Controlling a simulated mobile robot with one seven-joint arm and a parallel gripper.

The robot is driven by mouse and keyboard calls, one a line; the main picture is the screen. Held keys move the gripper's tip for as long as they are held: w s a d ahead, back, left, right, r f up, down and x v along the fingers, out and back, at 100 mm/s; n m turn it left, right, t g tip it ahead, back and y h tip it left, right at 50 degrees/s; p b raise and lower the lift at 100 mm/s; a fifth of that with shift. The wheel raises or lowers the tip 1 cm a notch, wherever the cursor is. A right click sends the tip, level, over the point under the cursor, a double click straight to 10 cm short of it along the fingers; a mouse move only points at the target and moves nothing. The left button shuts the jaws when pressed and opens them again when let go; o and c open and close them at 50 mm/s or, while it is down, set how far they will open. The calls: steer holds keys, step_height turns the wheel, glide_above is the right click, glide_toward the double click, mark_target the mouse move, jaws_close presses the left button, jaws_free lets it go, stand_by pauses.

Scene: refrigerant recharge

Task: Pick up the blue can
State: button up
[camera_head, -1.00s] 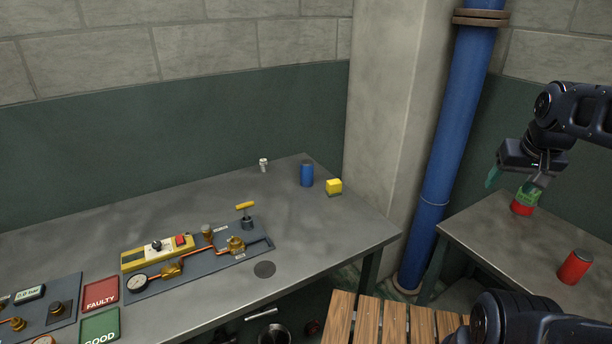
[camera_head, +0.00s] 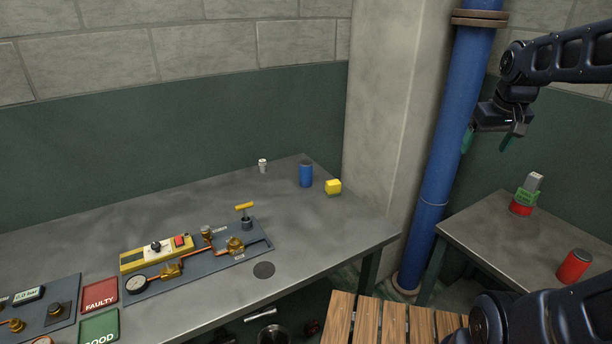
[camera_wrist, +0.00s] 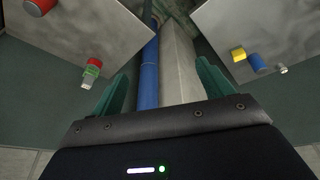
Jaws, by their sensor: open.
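The blue can (camera_head: 306,174) stands upright near the far right corner of the left workbench (camera_head: 330,226), beside a yellow block. In the wrist view the blue can (camera_wrist: 257,63) shows at the upper right, next to the yellow block. My gripper (camera_head: 491,139) is in the air in front of the blue pipe, above the right table and well to the right of the can. Its green fingers are spread apart, with nothing between them, as the wrist view also shows (camera_wrist: 160,92).
The yellow block (camera_head: 333,187) and a small white item (camera_head: 262,166) stand near the can. A valve panel (camera_head: 200,258) lies further left. A blue pipe (camera_head: 445,150) and pillar rise between the tables. The right table (camera_head: 500,235) holds a red can (camera_head: 574,266) and a red-green item (camera_head: 522,203) with a grey top.

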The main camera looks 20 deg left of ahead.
steer(key=w+a+f+n+g, duration=0.2)
steer(key=w+a+n, duration=0.5)
steer(key=w+a, duration=1.7)
steer(key=n+g, duration=0.2)
steer(key=n, duration=0.5)
glide_toward(306, 171)
steer(key=w, duration=0.2)
steer(key=shift+w+a+f, duration=0.35)
steer(key=shift+w+a, duration=0.05)
steer(key=shift+a+f, duration=0.4)
steer(key=shift+f, duration=0.1)
steer(key=f, duration=1)
steer(key=shift+d+f, duration=0.2)
steer(key=shift+d, duration=0.1)
steer(key=c, duration=1.3)
steer(key=shift+o, duration=0.2)
